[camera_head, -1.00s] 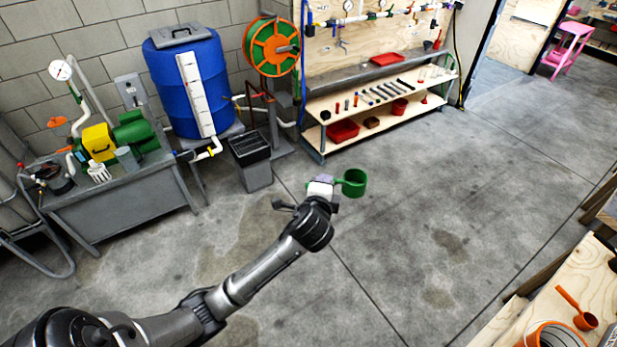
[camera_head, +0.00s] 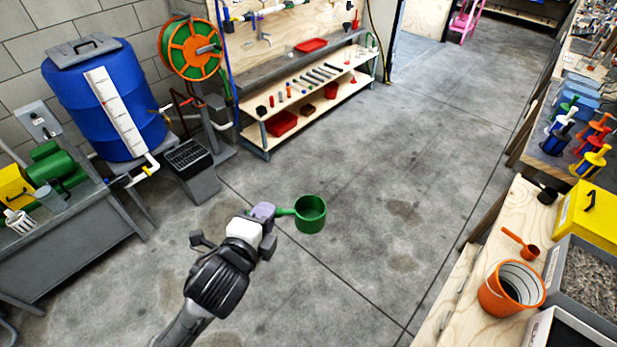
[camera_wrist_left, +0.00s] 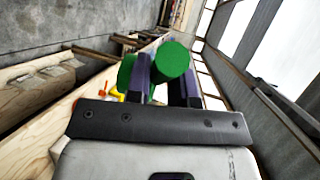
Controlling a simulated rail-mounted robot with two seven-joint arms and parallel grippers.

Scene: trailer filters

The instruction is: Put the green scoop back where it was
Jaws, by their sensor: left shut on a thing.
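The green scoop (camera_head: 310,214) is a round cup with a short handle. It is held in the air over the concrete floor in the head view, its cup to the right of my left gripper (camera_head: 268,212). My left gripper is shut on the scoop's handle. The scoop's green (camera_wrist_left: 172,61) also shows between and beside the fingers of my left gripper (camera_wrist_left: 165,85) in the left wrist view, with part of it hidden by the fingers. My right gripper is in neither view.
A wooden bench at the right holds an orange bucket (camera_head: 511,287), a small orange scoop (camera_head: 522,243), a yellow box (camera_head: 588,214) and a grey bin of gravel (camera_head: 588,278). A blue barrel (camera_head: 105,98) and a tool shelf (camera_head: 310,98) stand at the back. The middle floor is clear.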

